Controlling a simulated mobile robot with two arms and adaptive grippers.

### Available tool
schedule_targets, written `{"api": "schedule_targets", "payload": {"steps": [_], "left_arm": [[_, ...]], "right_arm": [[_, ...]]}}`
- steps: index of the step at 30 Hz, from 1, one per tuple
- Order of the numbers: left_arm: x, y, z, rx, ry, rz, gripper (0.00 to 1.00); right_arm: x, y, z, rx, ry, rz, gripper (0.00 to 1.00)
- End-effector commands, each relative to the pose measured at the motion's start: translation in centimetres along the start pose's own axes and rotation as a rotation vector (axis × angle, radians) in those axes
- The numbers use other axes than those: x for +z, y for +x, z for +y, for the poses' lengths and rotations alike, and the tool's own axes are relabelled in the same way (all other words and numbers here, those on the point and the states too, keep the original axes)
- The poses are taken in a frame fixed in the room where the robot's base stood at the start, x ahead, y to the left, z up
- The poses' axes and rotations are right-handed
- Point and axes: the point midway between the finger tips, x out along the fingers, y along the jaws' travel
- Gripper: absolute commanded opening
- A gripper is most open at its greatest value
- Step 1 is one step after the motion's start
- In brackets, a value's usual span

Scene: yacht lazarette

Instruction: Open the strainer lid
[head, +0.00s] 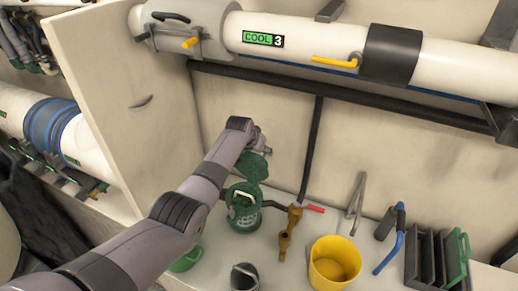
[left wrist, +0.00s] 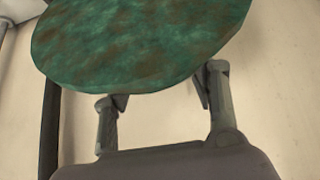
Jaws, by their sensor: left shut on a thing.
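The strainer (head: 245,218) is a green pot standing on the white shelf, its top open with a pale basket handle showing inside. Its round green lid (head: 251,167) stands tilted up above the back of the pot. I cannot tell how it joins the rim. In the left wrist view the lid (left wrist: 140,42) is a mottled green and brown disc filling the upper part. My left gripper (head: 264,150) is behind the lid's upper edge, shut on the lid. In the left wrist view its fingers (left wrist: 160,90) reach the lid's edge, and the contact is partly hidden. My right gripper is out of view.
Right of the strainer are a brass valve (head: 289,231) with a red handle, a yellow bucket (head: 334,270), a blue-handled tool (head: 391,243) and a dark rack (head: 427,258). A dark cup (head: 244,277) stands in front. Black pipes run along the back wall.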

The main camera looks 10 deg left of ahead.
Motion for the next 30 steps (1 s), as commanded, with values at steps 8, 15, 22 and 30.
{"api": "schedule_targets", "payload": {"steps": [8,15,22,30], "left_arm": [[0.25,0.26,0.07,0.001,0.0,0.002,0.03],[0.33,0.3,0.08,0.001,0.0,0.0,0.03],[0.37,0.3,0.08,0.001,0.0,-0.001,0.61],[0.3,0.24,0.03,0.001,0.0,-0.001,0.74]], "right_arm": [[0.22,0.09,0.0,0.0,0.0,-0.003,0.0],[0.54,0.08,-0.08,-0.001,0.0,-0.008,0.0],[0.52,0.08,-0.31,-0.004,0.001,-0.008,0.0],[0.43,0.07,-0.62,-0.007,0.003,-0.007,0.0]]}}
